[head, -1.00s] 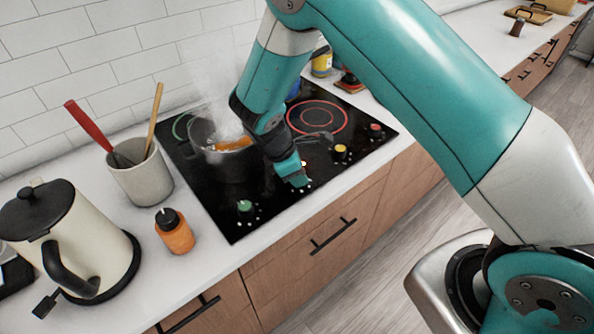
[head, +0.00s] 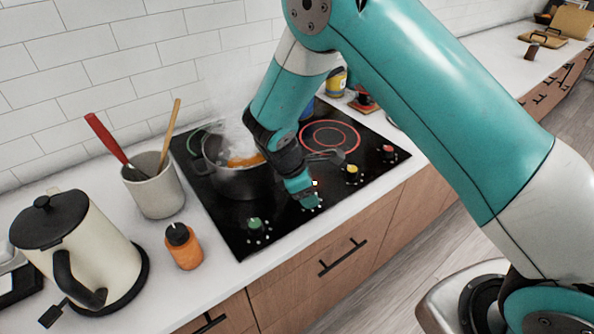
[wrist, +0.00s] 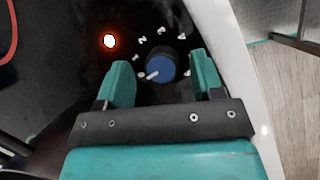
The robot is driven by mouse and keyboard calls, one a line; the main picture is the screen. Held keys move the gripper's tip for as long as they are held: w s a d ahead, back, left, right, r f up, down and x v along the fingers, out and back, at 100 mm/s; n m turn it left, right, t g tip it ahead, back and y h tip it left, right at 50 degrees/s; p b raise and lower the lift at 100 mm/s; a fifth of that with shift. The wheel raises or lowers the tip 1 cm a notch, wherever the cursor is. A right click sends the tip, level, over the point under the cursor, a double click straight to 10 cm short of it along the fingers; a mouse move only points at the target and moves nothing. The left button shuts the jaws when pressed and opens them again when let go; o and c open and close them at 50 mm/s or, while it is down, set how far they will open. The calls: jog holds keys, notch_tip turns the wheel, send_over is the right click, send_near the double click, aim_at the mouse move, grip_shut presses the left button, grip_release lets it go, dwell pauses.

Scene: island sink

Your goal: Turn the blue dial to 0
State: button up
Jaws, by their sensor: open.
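The blue dial (wrist: 160,66) is a round knob on the black cooktop, with white marks in an arc around it. Its pale pointer shows at its lower left in the wrist view. My gripper (wrist: 162,80) is open, with one teal finger on each side of the dial. Gaps show between the fingers and the dial, so the jaws are not closed on it. In the head view my gripper (head: 309,197) is low over the cooktop's front edge and hides the blue dial.
A glowing light (wrist: 110,41) is left of the dial. The green dial (head: 255,223), yellow dial (head: 352,170) and red dial (head: 389,149) line the front edge. A steaming pot (head: 236,180) is just behind my gripper. An orange bottle (head: 185,250) stands left.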

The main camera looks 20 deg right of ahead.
jog(key=b+v, duration=0.2)
jog(key=v, duration=1.4)
jog(key=shift+r, duration=0.35)
jog(key=shift+w, duration=0.1)
